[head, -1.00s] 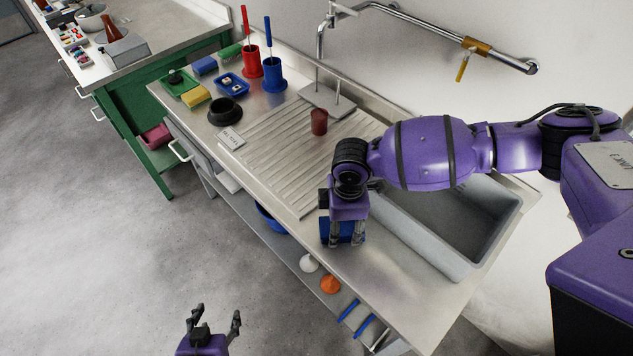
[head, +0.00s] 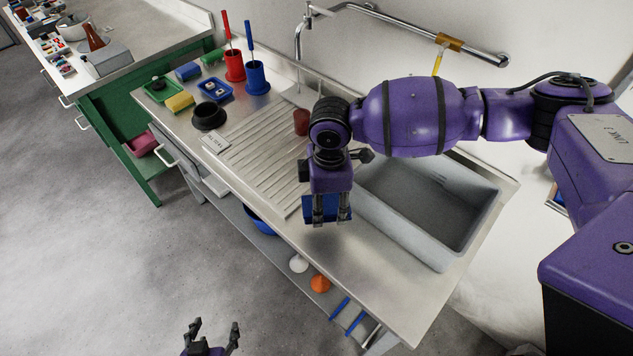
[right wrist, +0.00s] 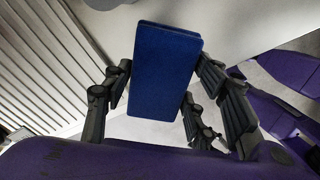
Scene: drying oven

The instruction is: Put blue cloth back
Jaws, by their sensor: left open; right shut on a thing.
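The blue cloth (head: 327,210) is a folded dark blue block, held at the fingertips of my right gripper (head: 331,212) over the counter, between the ribbed drainboard and the sink basin. In the right wrist view the cloth (right wrist: 163,75) sits between both fingers of my right gripper (right wrist: 162,95), which is shut on it. My left gripper (head: 215,330) is open and empty, low over the floor at the bottom of the head view. Part of the cloth is hidden behind the right gripper in the head view.
A green tray (head: 161,90), blue cloth-like block (head: 188,71), yellow sponge (head: 180,102), blue tray (head: 216,91), red holder (head: 235,66) and blue holder (head: 257,78) stand on the far counter end. The grey basin (head: 425,200) lies right. A dark red cup (head: 301,122) stands on the drainboard.

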